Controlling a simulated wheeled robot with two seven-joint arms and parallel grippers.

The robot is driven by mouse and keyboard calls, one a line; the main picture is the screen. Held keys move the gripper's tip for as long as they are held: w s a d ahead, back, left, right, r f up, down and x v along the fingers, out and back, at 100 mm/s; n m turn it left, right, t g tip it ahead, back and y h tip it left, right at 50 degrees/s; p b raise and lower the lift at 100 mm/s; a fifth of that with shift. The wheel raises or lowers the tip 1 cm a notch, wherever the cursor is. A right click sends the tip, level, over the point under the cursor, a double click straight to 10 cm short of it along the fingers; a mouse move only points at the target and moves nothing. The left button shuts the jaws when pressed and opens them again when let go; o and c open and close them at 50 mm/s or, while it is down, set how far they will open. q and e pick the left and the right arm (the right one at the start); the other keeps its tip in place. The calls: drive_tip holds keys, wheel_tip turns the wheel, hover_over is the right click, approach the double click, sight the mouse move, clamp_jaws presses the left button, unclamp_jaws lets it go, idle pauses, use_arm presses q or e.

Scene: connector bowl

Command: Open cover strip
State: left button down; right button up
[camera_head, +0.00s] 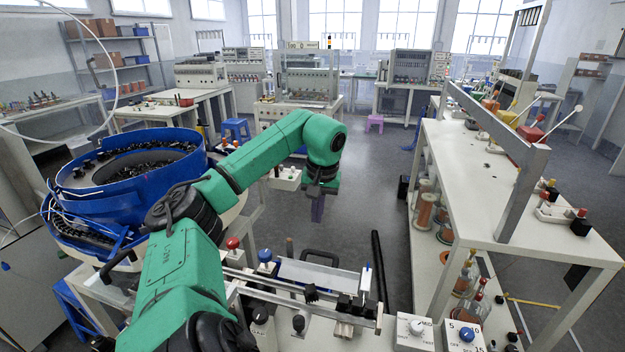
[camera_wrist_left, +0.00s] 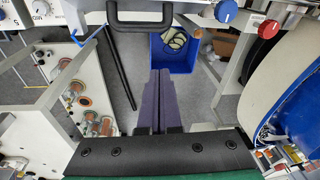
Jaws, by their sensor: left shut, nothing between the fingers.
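A pale flat plate (camera_head: 318,275) with a black handle (camera_head: 320,256) lies on the front bench, behind a metal rail (camera_head: 290,289). It looks like the cover strip, but I cannot tell for sure. The handle also shows at the top of the left wrist view (camera_wrist_left: 141,16). My left gripper (camera_head: 317,208) points down beyond the handle, apart from it. Its purple fingers are together and empty, as the left wrist view (camera_wrist_left: 161,100) also shows. My right gripper is in neither view.
A blue bowl feeder (camera_head: 130,175) with dark parts stands left of my left arm. Red (camera_head: 232,243) and blue (camera_head: 265,255) knobs stand near the plate. A white workbench (camera_head: 480,190) stands at right. The middle floor is clear.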

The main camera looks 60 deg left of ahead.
sight(319, 266)
use_arm(q)
wheel_tip(319, 266, down, 10)
drive_tip(key=a+b, duration=0.2)
drive_tip(key=b, duration=0.2)
drive_tip(key=s+d+r, duration=0.2)
drive_tip(key=shift+s+d+r, duration=0.2)
drive_tip(key=shift+s+d, duration=0.05)
drive_tip(key=shift+d, duration=0.1)
